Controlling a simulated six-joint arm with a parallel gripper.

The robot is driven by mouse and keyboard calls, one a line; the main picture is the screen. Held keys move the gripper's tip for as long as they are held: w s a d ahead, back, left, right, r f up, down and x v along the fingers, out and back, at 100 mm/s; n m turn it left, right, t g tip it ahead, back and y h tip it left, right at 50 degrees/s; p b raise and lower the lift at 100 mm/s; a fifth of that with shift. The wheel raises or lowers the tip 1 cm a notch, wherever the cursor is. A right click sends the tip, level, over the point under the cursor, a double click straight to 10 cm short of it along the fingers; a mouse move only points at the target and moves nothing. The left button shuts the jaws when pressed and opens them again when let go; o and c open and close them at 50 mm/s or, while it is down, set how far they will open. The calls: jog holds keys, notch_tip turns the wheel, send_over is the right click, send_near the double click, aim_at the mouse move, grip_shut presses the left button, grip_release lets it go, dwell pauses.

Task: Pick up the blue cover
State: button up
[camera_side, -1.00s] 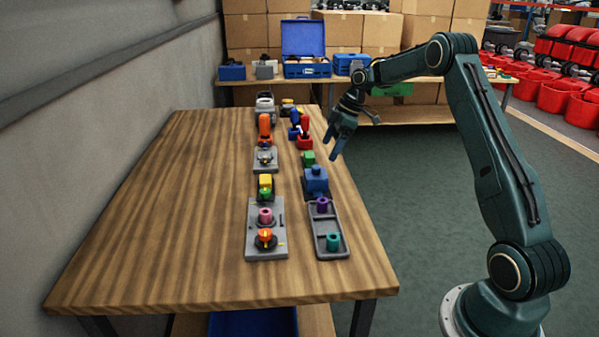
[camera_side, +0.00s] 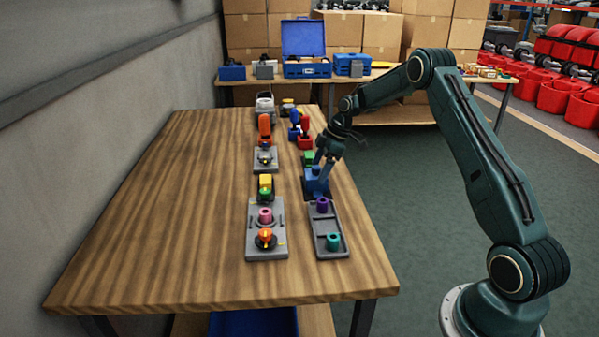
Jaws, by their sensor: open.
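A blue block-shaped part with a raised knob, which looks like the blue cover (camera_side: 313,184), sits on a dark base at the right side of the wooden table. My gripper (camera_side: 321,176) points down at its top right, with the fingers at or just over the knob. The fingers are open and partly hide the cover. I cannot tell whether they touch it or stand around the knob.
A grey tray (camera_side: 329,243) with a purple piece (camera_side: 322,205) and a teal piece (camera_side: 333,241) lies in front. A green block (camera_side: 308,158) and red holder (camera_side: 305,142) stand behind. Grey fixtures (camera_side: 266,252) line the left. The table's left half is clear.

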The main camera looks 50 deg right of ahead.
aim_at(316, 175)
jog(key=shift+x, duration=1.75)
jog(key=c, duration=1.1)
jog(key=shift+r, duration=0.1)
notch_tip(316, 175, up, 20)
jog(key=shift+f, duration=0.1)
